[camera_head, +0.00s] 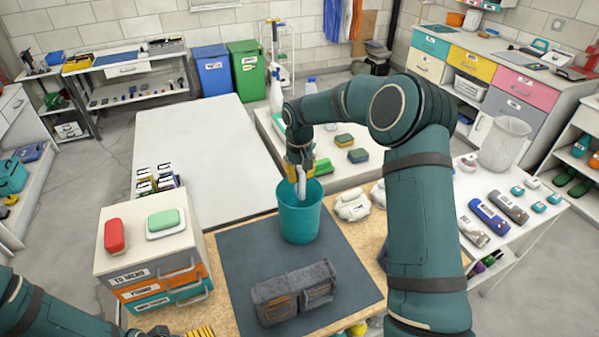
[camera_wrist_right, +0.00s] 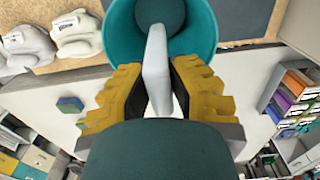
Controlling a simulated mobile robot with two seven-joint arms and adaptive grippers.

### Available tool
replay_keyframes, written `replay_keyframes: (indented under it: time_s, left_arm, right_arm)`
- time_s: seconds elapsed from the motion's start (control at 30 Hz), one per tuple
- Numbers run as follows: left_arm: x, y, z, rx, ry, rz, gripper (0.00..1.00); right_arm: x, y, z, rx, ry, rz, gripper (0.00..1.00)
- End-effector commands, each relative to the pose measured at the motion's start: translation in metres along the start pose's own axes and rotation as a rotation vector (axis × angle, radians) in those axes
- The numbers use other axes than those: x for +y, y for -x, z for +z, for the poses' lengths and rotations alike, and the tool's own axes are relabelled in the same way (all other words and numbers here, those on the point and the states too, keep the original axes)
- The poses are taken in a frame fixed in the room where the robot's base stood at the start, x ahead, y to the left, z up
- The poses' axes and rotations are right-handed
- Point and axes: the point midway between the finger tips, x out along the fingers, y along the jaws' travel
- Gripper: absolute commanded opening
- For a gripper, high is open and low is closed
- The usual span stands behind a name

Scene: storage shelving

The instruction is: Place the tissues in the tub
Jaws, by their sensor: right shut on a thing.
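My right gripper (camera_head: 307,168) points down over the teal tub (camera_head: 300,222), which stands on the dark mat. It is shut on a light grey-white tissue pack, seen edge-on (camera_head: 301,186). In the right wrist view the pack (camera_wrist_right: 156,70) sits between the yellow ridged fingers (camera_wrist_right: 158,92), its far end over the tub's opening. Two similar pale packs lie on the table right of the tub (camera_head: 352,205); they also show in the right wrist view (camera_wrist_right: 76,36). My left gripper (camera_head: 198,332) shows only partly at the bottom edge; its fingertips are cut off.
A grey fabric organizer (camera_head: 292,293) lies on the mat in front of the tub. A drawer box (camera_head: 155,262) with red and green items on top stands to the left. A white table (camera_head: 200,155) is behind, mostly clear. Another table with several cases is at right.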

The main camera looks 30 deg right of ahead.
Motion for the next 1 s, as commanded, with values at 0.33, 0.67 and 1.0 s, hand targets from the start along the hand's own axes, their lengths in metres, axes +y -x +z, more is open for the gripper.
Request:
replay_keyframes:
  time_s: [0.33, 0.67, 1.0]
  left_arm:
    - [-0.0003, -0.0008, 0.0, 0.0, 0.0, 0.0, 0.96]
    - [-0.0003, -0.0009, 0.0002, 0.0, 0.0, 0.0, 0.96]
    - [-0.0003, -0.0009, 0.0002, 0.0, 0.0, 0.0, 0.96]
  right_arm:
    - [0.0, -0.0013, 0.0001, 0.0, 0.0, 0.0, 0.27]
    - [0.0001, -0.0013, 0.0, 0.0, 0.0, 0.0, 0.49]
    - [0.0001, -0.0012, 0.0, 0.0, 0.0, 0.0, 0.49]
